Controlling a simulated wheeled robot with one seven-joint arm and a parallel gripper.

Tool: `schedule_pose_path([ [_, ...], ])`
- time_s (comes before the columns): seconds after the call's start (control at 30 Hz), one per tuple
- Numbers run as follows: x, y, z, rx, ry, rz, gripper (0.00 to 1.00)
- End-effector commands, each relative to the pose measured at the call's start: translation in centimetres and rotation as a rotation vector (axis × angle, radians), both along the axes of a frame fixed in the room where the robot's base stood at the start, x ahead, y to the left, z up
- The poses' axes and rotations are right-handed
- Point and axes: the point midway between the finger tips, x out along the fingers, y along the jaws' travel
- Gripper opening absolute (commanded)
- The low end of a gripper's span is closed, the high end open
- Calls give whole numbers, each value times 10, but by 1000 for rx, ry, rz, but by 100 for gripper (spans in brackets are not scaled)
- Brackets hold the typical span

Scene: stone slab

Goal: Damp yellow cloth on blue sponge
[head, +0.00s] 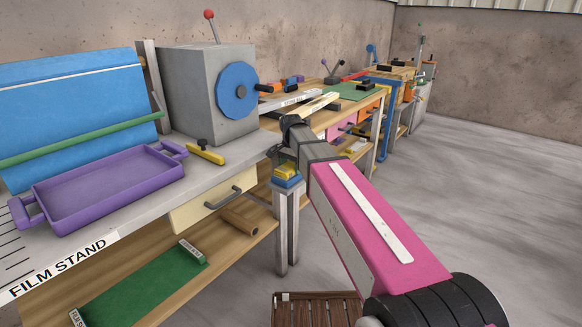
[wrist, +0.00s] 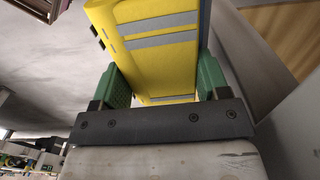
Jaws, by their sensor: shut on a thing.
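My gripper (wrist: 160,85) is shut on the yellow cloth (wrist: 150,30), a folded yellow block with grey stripes between the green fingers in the wrist view. In the head view the yellow cloth (head: 287,170) shows small beneath my wrist, partly hidden by it. The blue sponge (head: 288,182) shows as a blue patch directly below the cloth. I cannot tell whether the two touch. In the wrist view a narrow blue-grey strip (wrist: 205,22) runs along the cloth's right edge; I cannot tell whether it is the sponge.
The grey bench (head: 130,215) holds a purple tray (head: 105,185), a yellow-handled tool (head: 205,155) and a grey machine with a blue disc (head: 238,90). A green mat (head: 145,285) and a brown roll (head: 240,222) lie on the lower shelf. Open floor (head: 490,190) lies right.

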Motion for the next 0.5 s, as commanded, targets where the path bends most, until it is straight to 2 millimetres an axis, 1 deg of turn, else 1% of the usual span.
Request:
schedule_pose_path([
  [0.5, 0, 0, 35, 0, -1, 0, 50],
])
